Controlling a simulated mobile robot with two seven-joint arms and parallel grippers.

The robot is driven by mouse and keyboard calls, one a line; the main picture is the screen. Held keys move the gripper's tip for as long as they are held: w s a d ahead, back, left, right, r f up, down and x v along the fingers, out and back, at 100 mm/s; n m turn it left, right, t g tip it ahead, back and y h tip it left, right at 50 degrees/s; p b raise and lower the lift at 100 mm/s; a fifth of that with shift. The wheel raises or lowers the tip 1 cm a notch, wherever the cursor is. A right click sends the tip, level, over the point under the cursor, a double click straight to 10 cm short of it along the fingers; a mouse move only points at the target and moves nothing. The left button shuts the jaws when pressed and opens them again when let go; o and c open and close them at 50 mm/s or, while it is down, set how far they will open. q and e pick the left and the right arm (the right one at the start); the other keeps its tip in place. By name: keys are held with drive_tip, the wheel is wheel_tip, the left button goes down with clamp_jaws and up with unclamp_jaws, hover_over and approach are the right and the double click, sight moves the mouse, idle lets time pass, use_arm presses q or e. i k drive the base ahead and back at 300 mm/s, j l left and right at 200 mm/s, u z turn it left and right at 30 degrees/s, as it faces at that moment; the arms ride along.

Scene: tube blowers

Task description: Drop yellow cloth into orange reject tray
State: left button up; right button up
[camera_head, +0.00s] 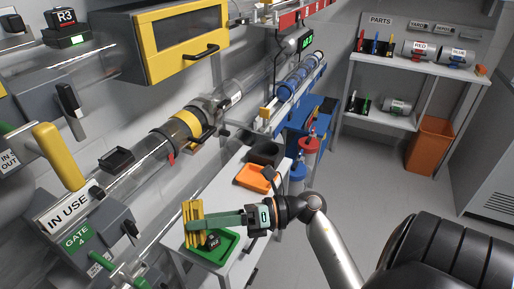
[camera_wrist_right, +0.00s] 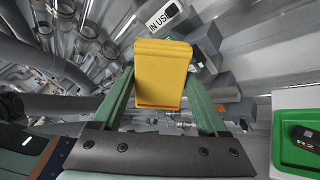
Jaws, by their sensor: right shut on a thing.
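The yellow cloth (camera_head: 194,212) is a folded, ribbed block in the head view. My right gripper (camera_head: 198,220) is shut on it and holds it above the green tray on the white table. In the right wrist view the cloth (camera_wrist_right: 162,75) sits between the two green fingers (camera_wrist_right: 160,95). The orange tray (camera_head: 256,178) lies flat on the table, farther back and to the right of the cloth, and looks empty. My left gripper is not in view.
A green tray (camera_head: 230,246) holding a dark item marked R2 (camera_head: 212,241) is under the gripper. A black cup block (camera_head: 266,152) stands behind the orange tray. Clear tubes and the "IN USE" station (camera_head: 68,207) are at the left. An orange bin (camera_head: 429,146) stands at the right.

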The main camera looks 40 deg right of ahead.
sight(263, 182)
drive_tip(key=i+j+z, duration=0.15)
drive_tip(key=i+j, duration=0.15)
drive_tip(key=i, duration=0.15)
drive_tip(key=z, duration=1.6)
